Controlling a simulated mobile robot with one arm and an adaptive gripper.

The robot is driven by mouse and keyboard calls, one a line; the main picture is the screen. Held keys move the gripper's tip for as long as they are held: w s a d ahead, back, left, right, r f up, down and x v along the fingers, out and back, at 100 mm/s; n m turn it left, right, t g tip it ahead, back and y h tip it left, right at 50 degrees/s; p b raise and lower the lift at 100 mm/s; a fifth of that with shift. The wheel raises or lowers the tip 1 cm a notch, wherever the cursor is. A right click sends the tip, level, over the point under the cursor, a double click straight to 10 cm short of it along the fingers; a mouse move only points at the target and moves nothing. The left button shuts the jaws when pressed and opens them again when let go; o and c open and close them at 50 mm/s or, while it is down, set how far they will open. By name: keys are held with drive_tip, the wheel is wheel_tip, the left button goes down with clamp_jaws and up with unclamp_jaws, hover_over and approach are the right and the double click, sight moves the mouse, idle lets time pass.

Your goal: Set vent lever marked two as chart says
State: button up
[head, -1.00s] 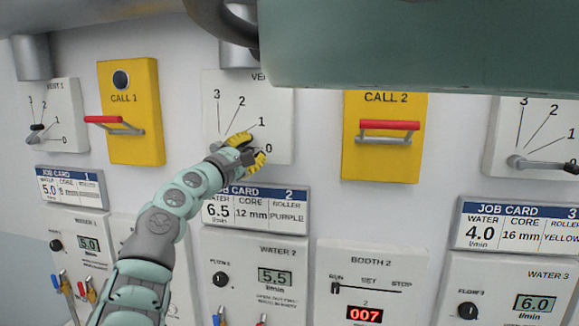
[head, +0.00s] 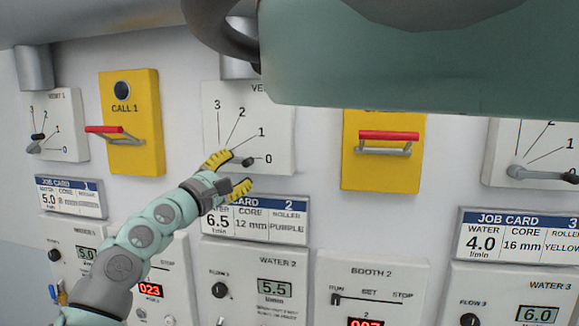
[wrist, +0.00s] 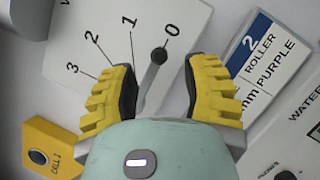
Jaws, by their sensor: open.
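The vent lever marked two is a grey arm with a black knob (head: 248,161) on a white dial panel (head: 282,110) numbered 0 to 3. The panel's top label is partly hidden. The knob points at 0; it also shows in the wrist view (wrist: 158,56). My gripper (head: 229,173), with yellow ribbed fingers, is open just left of and below the knob. In the wrist view the lever arm (wrist: 150,80) lies between the spread fingers, apparently touching neither, with the knob beyond the tips. My gripper hides the lever's pivot in the head view. No vent chart is in view.
Job card 2 (head: 275,218) sits just below my gripper, partly covered; it reads 6.5 water, 12 mm core, purple roller. Yellow call boxes with red handles flank the dial: Call 1 (head: 145,85) left, another (head: 380,180) right. A large green-grey body blocks the top right.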

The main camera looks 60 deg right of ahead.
drive_tip(key=v, duration=0.5)
drive_tip(key=shift+a+f, duration=0.1)
drive_tip(key=shift+a, duration=0.25)
